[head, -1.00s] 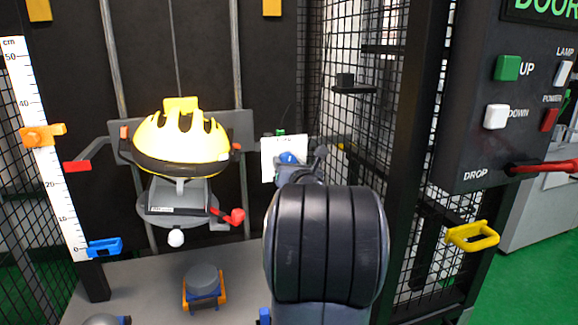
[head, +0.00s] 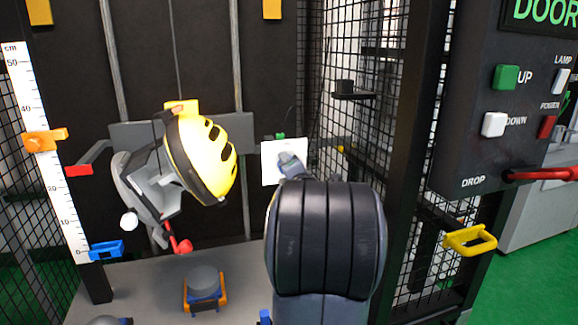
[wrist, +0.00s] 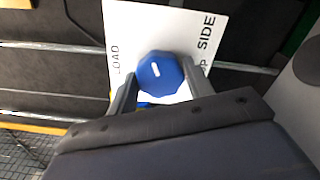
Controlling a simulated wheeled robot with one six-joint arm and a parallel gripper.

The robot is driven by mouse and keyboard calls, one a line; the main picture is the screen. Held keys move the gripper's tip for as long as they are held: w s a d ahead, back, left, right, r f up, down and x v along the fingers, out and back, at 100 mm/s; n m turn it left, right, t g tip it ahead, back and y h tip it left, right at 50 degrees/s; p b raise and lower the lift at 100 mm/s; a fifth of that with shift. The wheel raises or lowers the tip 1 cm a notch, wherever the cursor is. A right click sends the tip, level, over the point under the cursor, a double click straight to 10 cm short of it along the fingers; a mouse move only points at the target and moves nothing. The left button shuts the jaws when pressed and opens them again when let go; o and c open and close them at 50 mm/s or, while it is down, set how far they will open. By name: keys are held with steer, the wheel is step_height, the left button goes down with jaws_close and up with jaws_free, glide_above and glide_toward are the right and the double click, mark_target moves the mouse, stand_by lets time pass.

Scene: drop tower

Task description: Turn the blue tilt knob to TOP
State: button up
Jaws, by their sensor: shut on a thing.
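The blue tilt knob (wrist: 161,74) sits on a white card (wrist: 180,25) in the wrist view. Its short white mark points up and slightly left in that picture, between the printed words LOAD and SIDE. A third word at the right is partly covered by a finger; only its end shows. My gripper (wrist: 160,84) is shut on the knob, one finger on each side. In the head view my gripper (head: 291,163) is in front of the white card (head: 270,172) and hides most of the knob. The yellow helmet (head: 200,155) is tilted on its grey carriage, crown toward the right.
A height scale (head: 45,150) with orange and blue markers stands at the left. A grey cylinder on a blue and orange base (head: 204,285) is below the helmet. Mesh and a dark post stand right of my arm, with the button panel (head: 495,95) beyond.

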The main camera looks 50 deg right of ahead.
steer(key=m+p, duration=1)
steer(key=m, duration=1.2)
steer(key=shift+f+m, duration=0.1)
steer(key=shift+m, duration=0.3)
steer(key=o, duration=1)
steer(key=shift+s, duration=0.1)
steer(key=v, duration=1)
steer(key=shift+s+a, duration=0.2)
steer(key=shift+s, duration=0.1)
